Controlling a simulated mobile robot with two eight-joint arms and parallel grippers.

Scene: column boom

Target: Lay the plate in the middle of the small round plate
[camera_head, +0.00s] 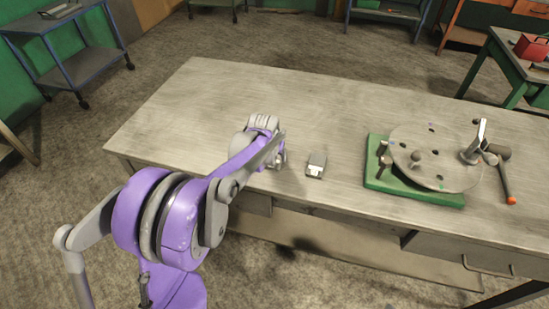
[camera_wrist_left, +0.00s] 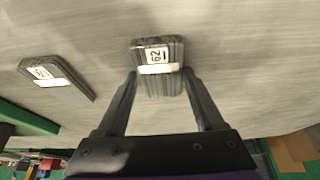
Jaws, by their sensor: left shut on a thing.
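A grey metal plate (camera_wrist_left: 160,86) with a white numbered label sits between the two fingers of my left gripper (camera_wrist_left: 161,76), which is shut on it. The plate is at the tabletop, but I cannot tell whether it is lifted. In the head view my left gripper (camera_head: 275,150) is low over the near-left part of the table, and my arm hides the held plate. A round metal plate (camera_head: 436,160) with small holes and a knob lies on a green base (camera_head: 412,194) at the right of the table. My right gripper is not in view.
A second grey labelled plate (camera_head: 316,164) lies just right of my left gripper; it also shows in the left wrist view (camera_wrist_left: 56,77). A clamp lever (camera_head: 480,144) and an orange-tipped handle (camera_head: 507,180) stand at the round plate's right. The table's (camera_head: 250,90) far side is clear.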

